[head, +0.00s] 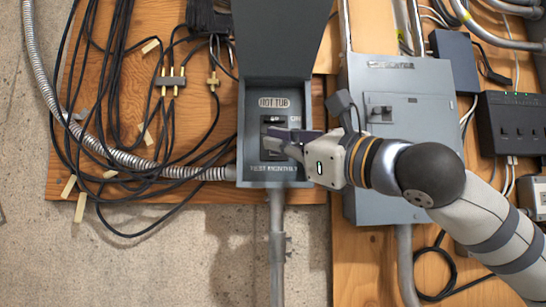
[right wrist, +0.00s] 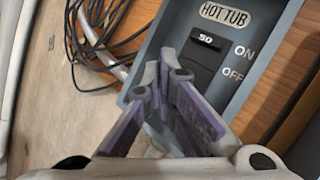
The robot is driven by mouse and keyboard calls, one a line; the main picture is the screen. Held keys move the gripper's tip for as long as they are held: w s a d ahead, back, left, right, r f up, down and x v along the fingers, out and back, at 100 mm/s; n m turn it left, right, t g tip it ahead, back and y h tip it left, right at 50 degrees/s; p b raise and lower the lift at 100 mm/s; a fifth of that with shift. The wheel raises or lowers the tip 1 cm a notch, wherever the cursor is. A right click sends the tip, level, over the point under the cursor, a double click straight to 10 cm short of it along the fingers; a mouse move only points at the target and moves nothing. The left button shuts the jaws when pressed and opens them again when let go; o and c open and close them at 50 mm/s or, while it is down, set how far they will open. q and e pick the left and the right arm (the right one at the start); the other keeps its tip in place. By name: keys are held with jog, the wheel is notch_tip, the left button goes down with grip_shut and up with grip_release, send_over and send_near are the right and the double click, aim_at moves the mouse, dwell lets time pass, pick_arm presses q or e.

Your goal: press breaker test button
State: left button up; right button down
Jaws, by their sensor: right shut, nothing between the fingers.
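The grey HOT TUB breaker box (head: 246,120) has its cover raised, baring a recessed face. A black breaker (right wrist: 201,58) sits in it, with a toggle marked 50 (right wrist: 208,39) beside the ON and OFF lettering. My right gripper (head: 268,139) comes in from the right, with its fingertips over the breaker. In the right wrist view its purple-padded fingers (right wrist: 162,76) are shut and empty, in front of the breaker's lower left part. I cannot make out the test button or tell whether the fingertips touch the breaker. My left gripper is not in view.
A larger grey panel (head: 357,200) stands right of the box, behind my right arm. Black cables (head: 100,110) and a flexible metal conduit (head: 52,100) hang at left. A black power unit (head: 512,125) is at far right. Bare wall (head: 150,260) lies below.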

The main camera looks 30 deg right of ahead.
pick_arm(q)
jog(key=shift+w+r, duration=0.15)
pick_arm(e)
jog(key=shift+w+d+r, duration=0.15)
jog(key=shift+w+d, duration=0.25)
jog(key=shift+w, duration=0.2)
dwell(0.9)
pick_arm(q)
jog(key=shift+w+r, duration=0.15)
pick_arm(e)
jog(key=shift+w+d, duration=0.25)
jog(key=shift+w, duration=0.1)
pick_arm(q)
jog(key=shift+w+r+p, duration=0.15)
jog(key=shift+p, duration=0.2)
pick_arm(e)
jog(key=shift+w+d, duration=0.2)
jog(key=shift+w, duration=0.1)
dwell(0.4)
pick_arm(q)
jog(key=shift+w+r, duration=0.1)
pick_arm(e)
jog(key=shift+s+a, duration=0.4)
jog(key=shift+s, duration=0.25)
